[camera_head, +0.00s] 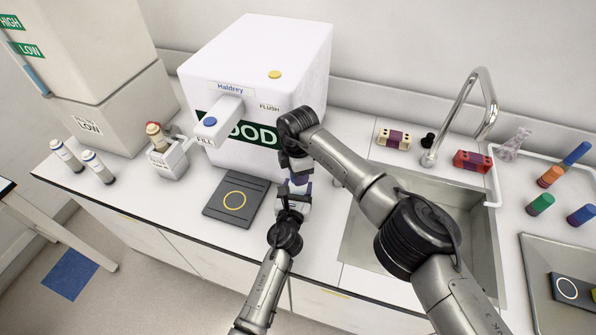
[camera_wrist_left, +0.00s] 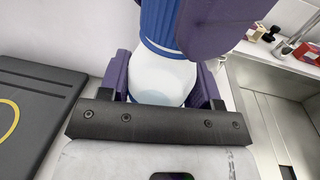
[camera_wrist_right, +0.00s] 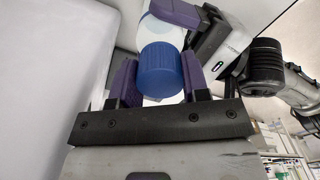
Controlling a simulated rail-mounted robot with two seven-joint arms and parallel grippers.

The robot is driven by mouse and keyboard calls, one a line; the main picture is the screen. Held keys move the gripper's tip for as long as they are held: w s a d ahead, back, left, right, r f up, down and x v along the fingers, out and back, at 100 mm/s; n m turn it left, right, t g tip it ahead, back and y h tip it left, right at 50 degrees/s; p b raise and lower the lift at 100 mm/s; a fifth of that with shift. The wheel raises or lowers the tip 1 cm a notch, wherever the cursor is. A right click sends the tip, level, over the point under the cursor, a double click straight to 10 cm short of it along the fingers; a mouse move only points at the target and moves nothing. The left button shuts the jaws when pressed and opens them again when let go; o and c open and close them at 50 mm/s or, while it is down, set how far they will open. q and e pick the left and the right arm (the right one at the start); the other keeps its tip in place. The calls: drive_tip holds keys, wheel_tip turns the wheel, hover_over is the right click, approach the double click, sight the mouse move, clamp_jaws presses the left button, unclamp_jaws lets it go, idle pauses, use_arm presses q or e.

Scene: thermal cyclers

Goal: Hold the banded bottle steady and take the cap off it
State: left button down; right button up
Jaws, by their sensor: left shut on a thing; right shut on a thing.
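The bottle (camera_wrist_left: 160,78) has a white body and a ribbed blue cap (camera_wrist_right: 161,70). In the left wrist view the white body sits between the purple fingers of my left gripper (camera_wrist_left: 162,92), which is shut on it. My right gripper (camera_wrist_right: 160,80) is shut on the blue cap, one finger at each side. The white body also shows beyond the cap in the right wrist view (camera_wrist_right: 158,30). In the head view my right gripper (camera_head: 298,173) is just above my left gripper (camera_head: 293,200), and the bottle is mostly hidden between them. I cannot make out its band.
The white Haldrey machine (camera_head: 262,75) stands close behind the grippers. A dark pad with a yellow ring (camera_head: 234,199) lies to their left, and the sink (camera_head: 420,220) is to their right.

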drive_tip(key=n, duration=1.2)
drive_tip(key=o, duration=1)
drive_tip(key=shift+r, duration=0.1)
